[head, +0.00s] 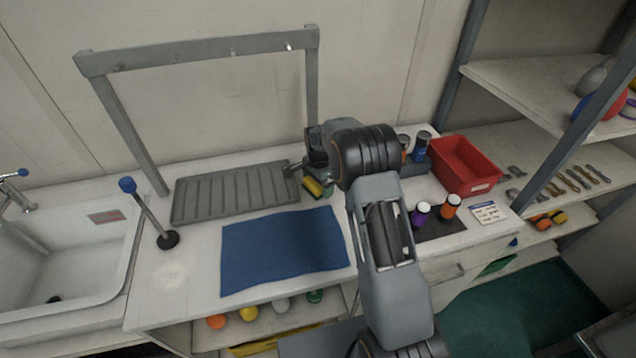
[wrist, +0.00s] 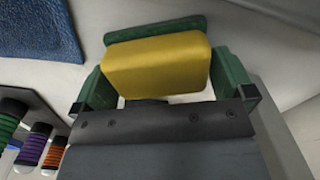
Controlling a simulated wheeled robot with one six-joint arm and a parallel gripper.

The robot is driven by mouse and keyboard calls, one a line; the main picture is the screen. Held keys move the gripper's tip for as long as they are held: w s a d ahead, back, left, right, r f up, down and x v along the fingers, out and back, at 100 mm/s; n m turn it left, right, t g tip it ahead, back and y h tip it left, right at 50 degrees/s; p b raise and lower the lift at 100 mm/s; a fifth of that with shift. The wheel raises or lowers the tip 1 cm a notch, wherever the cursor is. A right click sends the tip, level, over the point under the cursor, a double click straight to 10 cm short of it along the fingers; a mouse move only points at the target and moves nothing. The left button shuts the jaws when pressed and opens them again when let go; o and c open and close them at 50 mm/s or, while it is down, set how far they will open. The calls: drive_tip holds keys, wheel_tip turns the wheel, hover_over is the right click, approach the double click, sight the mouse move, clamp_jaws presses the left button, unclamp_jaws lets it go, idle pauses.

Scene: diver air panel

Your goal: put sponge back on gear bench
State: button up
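The yellow sponge (wrist: 155,65) sits between the two green fingers of my gripper (wrist: 165,85) in the wrist view, touching both, so the gripper looks shut on it. A green layer shows along the sponge's far edge. In the head view, the sponge (head: 312,187) shows small and yellow just right of the grey ribbed tray, partly hidden by my arm. The gear bench (head: 195,262) is the white worktop below. I cannot tell whether the sponge touches the bench top.
The ribbed tray (head: 235,193) and a blue mat (head: 283,250) lie left of my arm. A red bin (head: 465,165) and several coloured bottles stand right. A grey frame (head: 200,52) rises behind the tray. A blue-knobbed stand (head: 148,212) is near the sink (head: 75,255).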

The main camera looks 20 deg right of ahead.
wheel_tip(320, 180, up, 12)
drive_tip(key=s+r+n+t, duration=0.1)
drive_tip(key=s+r+n, duration=0.3)
drive_tip(key=s+r, duration=0.25)
drive_tip(key=s+a+n+t, duration=0.1)
drive_tip(key=s+n+t, duration=0.2)
drive_tip(key=s+n, duration=0.6)
drive_tip(key=s, duration=1.3)
drive_tip(key=shift+s+f+n+b, duration=0.2)
drive_tip(key=shift+s+n+b, duration=0.15)
drive_tip(key=shift+n, duration=0.05)
